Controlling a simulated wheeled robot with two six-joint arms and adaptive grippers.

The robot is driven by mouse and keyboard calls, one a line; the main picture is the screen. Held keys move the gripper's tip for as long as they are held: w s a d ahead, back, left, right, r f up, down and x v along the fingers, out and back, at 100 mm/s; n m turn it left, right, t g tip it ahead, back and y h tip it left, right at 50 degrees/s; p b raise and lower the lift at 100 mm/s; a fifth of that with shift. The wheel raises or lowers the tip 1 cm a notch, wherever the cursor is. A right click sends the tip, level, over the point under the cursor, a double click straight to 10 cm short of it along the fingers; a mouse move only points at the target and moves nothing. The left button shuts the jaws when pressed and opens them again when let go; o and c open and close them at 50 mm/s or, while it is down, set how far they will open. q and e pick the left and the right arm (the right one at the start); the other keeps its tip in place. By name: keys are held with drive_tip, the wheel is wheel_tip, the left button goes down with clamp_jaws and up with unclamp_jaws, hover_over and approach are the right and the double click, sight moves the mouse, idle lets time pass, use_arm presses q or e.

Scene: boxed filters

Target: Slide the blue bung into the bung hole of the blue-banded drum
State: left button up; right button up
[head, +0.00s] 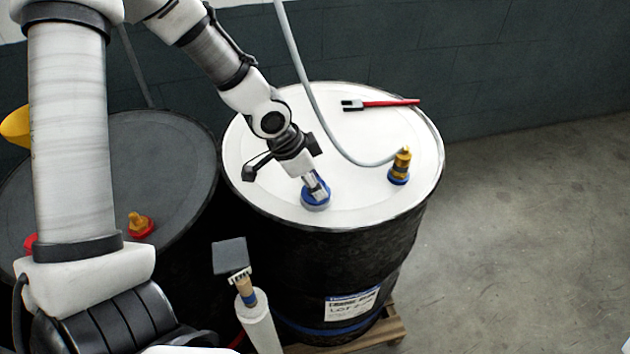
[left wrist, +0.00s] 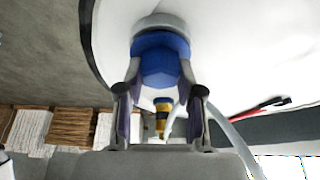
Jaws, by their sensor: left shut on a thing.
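The blue-banded drum (head: 275,215) is black with a white lid, a blue band low on its side and a white label. My left gripper (head: 314,184) is shut on the blue bung (head: 318,195) at the near part of the lid. In the left wrist view, the fingers (left wrist: 160,110) clasp the blue bung (left wrist: 158,62) from both sides. The bung's far end meets a grey ring (left wrist: 160,22) against the white lid. The bung hole is hidden behind the bung, and I cannot tell how deep the bung sits. My right gripper is not in view.
A brass fitting (head: 402,160) with a blue base and grey hose (head: 318,105) stands on the lid to the right. A red-handled tool (head: 385,102) lies at the back. A dark-lidded drum (head: 175,165) with red-based fitting stands left. Concrete floor is clear at right.

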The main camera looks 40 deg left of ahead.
sight(303, 195)
use_arm(q)
drive_tip(key=shift+f, duration=0.25)
drive_tip(key=o, duration=1.2)
drive_tip(key=v, duration=0.6)
drive_tip(key=shift+s+a+r, duration=0.1)
drive_tip(key=shift+r, duration=0.3)
drive_tip(key=shift+s+a+r, duration=0.1)
drive_tip(key=shift+s+r, duration=0.05)
drive_tip(key=shift+r, duration=0.2)
